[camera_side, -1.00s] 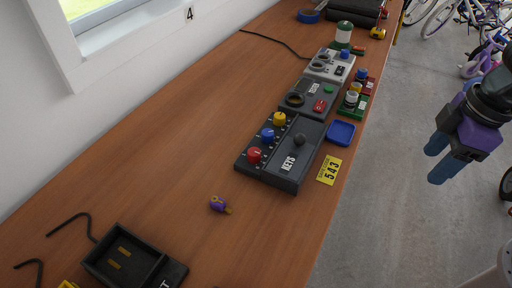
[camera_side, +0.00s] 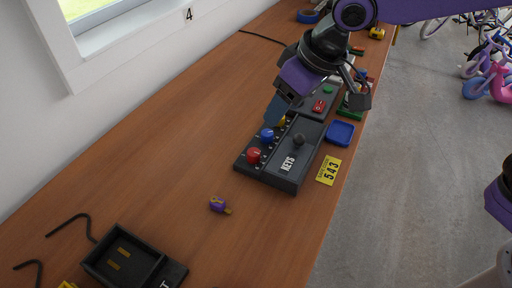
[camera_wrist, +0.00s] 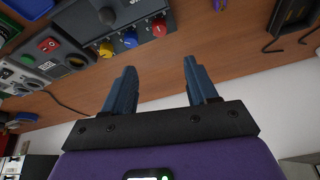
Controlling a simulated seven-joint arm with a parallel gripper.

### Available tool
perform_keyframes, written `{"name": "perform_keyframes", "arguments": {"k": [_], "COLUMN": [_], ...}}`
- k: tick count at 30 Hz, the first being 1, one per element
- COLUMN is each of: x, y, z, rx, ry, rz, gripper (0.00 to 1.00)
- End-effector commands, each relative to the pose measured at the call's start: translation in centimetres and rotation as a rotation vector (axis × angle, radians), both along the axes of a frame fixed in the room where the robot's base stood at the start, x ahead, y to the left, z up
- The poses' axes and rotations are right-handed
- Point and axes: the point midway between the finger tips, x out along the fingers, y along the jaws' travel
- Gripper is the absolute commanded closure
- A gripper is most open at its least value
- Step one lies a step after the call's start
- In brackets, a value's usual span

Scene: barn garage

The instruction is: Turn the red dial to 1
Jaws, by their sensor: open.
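The red dial (camera_side: 254,155) is the nearest of three knobs along the left side of a dark grey box (camera_side: 275,176) on the wooden bench. The blue dial (camera_side: 267,134) and yellow dial (camera_side: 281,120) stand behind it. My gripper (camera_side: 274,112) is over the bench just behind and above the blue and yellow dials, with its fingers pointing down. In the wrist view my gripper (camera_wrist: 159,64) is open and empty. There the red dial (camera_wrist: 159,27) lies beyond the fingertips, and nothing touches it. Its scale marks are too small to read.
A black knob (camera_side: 299,139) stands on the same box. A blue tray (camera_side: 340,133) and yellow 543 tag (camera_side: 328,170) lie to its right. A small purple object (camera_side: 218,204) is in front. A black open box (camera_side: 125,257) sits at the near left. The bench's left middle is clear.

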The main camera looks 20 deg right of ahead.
Motion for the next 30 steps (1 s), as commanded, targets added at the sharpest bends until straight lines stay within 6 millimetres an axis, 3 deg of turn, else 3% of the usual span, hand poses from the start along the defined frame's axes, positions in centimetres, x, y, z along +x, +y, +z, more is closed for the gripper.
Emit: {"name": "perform_keyframes", "arguments": {"k": [21,30], "x": [3.7,4.7], "y": [2.9,3.8], "z": [-11.8,-14.9], "rx": [-0.004,-0.001], "ry": [0.002,0.000], "rz": [0.003,0.002], "gripper": [0.42,0.42]}}
